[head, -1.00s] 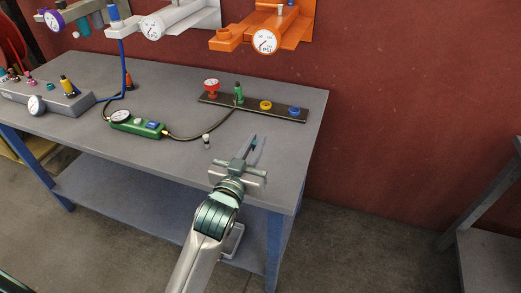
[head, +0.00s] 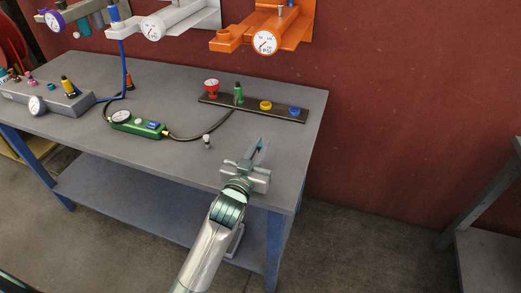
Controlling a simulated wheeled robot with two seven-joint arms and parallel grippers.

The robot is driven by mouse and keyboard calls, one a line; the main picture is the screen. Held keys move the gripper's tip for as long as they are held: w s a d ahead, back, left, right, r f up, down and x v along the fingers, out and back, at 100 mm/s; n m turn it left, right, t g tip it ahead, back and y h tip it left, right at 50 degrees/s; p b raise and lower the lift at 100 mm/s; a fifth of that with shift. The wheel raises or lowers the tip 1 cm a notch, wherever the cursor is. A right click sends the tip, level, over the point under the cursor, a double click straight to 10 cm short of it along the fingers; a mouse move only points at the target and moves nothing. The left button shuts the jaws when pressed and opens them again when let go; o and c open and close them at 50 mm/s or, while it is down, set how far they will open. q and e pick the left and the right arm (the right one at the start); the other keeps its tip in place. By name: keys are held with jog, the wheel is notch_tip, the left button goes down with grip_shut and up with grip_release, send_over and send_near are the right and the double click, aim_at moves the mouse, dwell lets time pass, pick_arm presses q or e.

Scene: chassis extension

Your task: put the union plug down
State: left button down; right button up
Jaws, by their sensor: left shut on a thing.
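My left gripper (head: 257,148) is over the right front part of the grey workbench (head: 180,155), pointing away from me. It is shut on a small dark piece between its fingertips, which I take to be the union plug. The fingers hide most of it, so its shape cannot be made out. I cannot tell whether it touches the bench top. My right gripper is not in view.
A small pale fitting (head: 206,141) stands left of the gripper. Behind it is a dark strip (head: 286,112) with red, green, yellow and blue fittings. A green gauge box (head: 135,125) with a hose lies left. The bench's right front corner is clear.

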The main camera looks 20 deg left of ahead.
pick_arm(q)
jog(key=shift+f, duration=0.9)
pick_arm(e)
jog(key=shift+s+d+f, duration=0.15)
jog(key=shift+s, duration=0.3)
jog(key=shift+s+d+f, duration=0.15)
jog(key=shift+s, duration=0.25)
pick_arm(q)
jog(key=shift+f, duration=0.1)
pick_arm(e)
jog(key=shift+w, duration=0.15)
pick_arm(q)
jog(key=c, duration=1.8)
grip_release()
jog(key=shift+o, duration=0.2)
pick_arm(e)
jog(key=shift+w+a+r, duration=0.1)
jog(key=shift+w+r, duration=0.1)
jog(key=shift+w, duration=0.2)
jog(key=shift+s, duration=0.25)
